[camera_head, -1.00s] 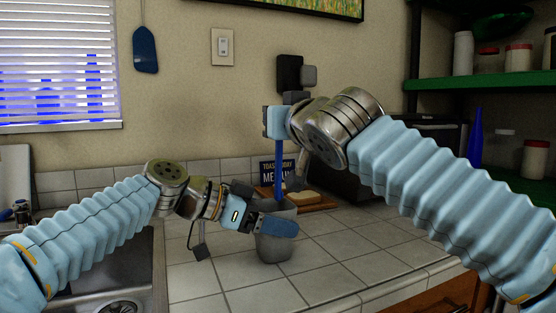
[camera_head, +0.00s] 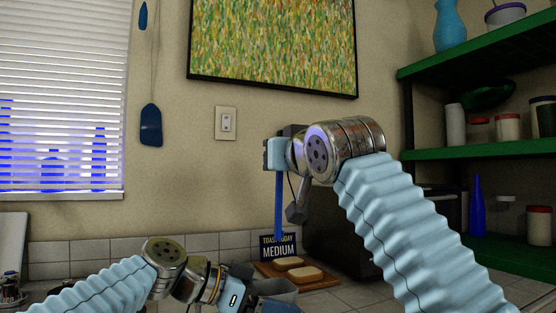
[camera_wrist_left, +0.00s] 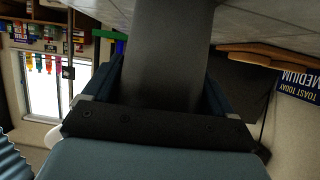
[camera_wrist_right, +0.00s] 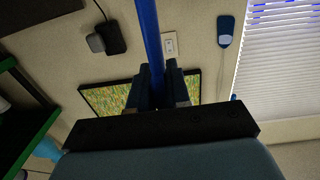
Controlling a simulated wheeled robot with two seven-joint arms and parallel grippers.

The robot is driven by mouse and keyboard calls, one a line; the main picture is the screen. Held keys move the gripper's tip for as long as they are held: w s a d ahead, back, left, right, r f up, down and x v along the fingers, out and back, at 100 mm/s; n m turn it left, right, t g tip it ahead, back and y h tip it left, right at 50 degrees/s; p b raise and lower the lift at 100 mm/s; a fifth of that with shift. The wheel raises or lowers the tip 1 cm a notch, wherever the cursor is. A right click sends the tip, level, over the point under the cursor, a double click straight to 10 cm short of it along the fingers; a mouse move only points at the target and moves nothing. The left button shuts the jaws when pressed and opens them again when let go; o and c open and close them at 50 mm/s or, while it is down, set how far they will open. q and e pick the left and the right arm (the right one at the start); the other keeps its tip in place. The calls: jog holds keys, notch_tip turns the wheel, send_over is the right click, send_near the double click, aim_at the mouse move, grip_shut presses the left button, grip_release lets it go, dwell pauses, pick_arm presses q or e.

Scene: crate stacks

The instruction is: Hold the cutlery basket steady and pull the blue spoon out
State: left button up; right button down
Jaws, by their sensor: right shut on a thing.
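The blue spoon (camera_head: 279,205) hangs upright from my right gripper (camera_head: 279,153) in the head view. Its lower end shows against the sign, with a gap above the grey cutlery basket (camera_head: 284,290). The right wrist view shows the spoon's blue handle (camera_wrist_right: 148,30) between the closed fingers (camera_wrist_right: 157,85). My left gripper (camera_head: 262,303) is at the basket, low in the head view, where the picture edge cuts it off. In the left wrist view its fingers (camera_wrist_left: 165,85) press both sides of the basket's grey wall (camera_wrist_left: 168,40).
A board (camera_head: 310,283) with bread slices (camera_head: 305,273) lies behind the basket, by a "Toast today medium" sign (camera_head: 278,247). A dark appliance (camera_head: 345,235) stands right of it. Green shelves (camera_head: 470,154) with jars are at the right.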

pick_arm(q)
jog(key=shift+o, duration=0.9)
jog(key=shift+a+r, duration=0.1)
jog(key=v, duration=1.1)
jog(key=shift+s+a, duration=0.3)
